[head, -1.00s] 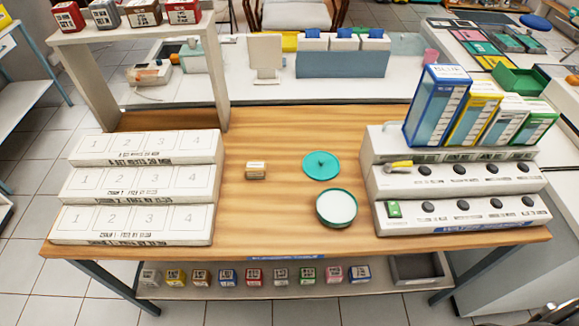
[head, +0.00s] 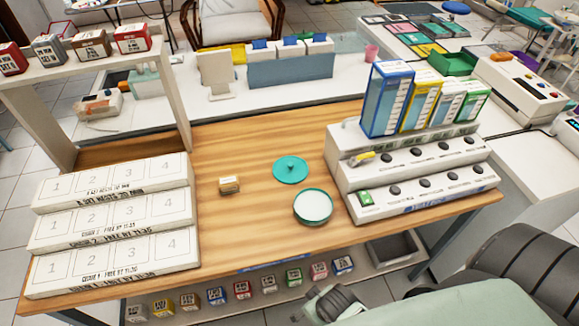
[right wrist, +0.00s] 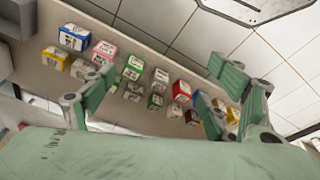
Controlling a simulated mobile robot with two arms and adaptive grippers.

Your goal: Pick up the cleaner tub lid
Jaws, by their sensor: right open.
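The cleaner tub lid is a round teal disc with a small knob (head: 290,169), lying flat on the wooden table in the head view. The round white tub with a teal rim (head: 313,208) stands just in front of it, open at the top. My right gripper (head: 333,299) is at the bottom of the head view, in front of the table and well short of the lid. In the right wrist view my right gripper (right wrist: 165,88) is open, with nothing between its fingers. The lid does not show there. My left gripper is not in view.
A small box (head: 230,184) lies left of the lid. A stepped white rack (head: 110,220) stands left, and a stepped stand with knobs (head: 410,175) and tall boxes stands right. Small boxes line the lower shelf (right wrist: 120,30).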

